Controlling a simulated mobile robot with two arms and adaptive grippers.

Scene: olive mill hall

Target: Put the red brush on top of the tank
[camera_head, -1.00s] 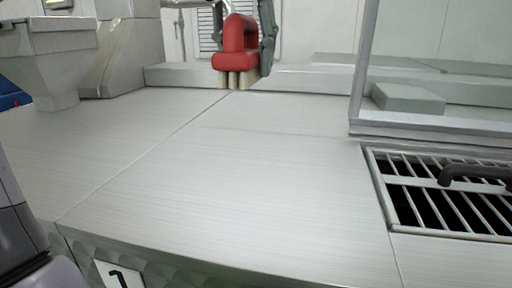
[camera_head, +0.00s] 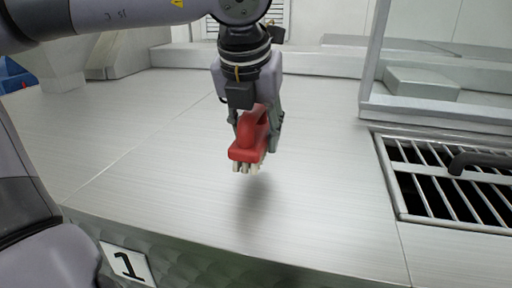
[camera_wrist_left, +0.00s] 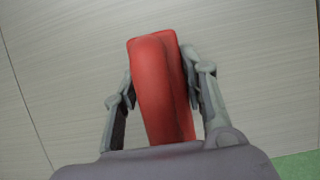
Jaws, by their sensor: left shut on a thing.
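The red brush (camera_head: 249,140) has a red body and handle with pale bristle tufts pointing down. My left gripper (camera_head: 256,122) is shut on it and holds it above the metal top of the tank (camera_head: 170,185). A soft shadow lies on the top below the brush, and the bristles look apart from the surface. In the left wrist view the brush (camera_wrist_left: 160,85) sits between the two fingers (camera_wrist_left: 160,90), with the brushed metal top behind it. My right gripper is not in view.
A barred grate (camera_head: 450,185) with a dark handle is set in the top at the right. A clear panel with a metal frame (camera_head: 440,112) stands behind it. A plate marked 1 (camera_head: 127,263) is on the front side. The middle of the top is clear.

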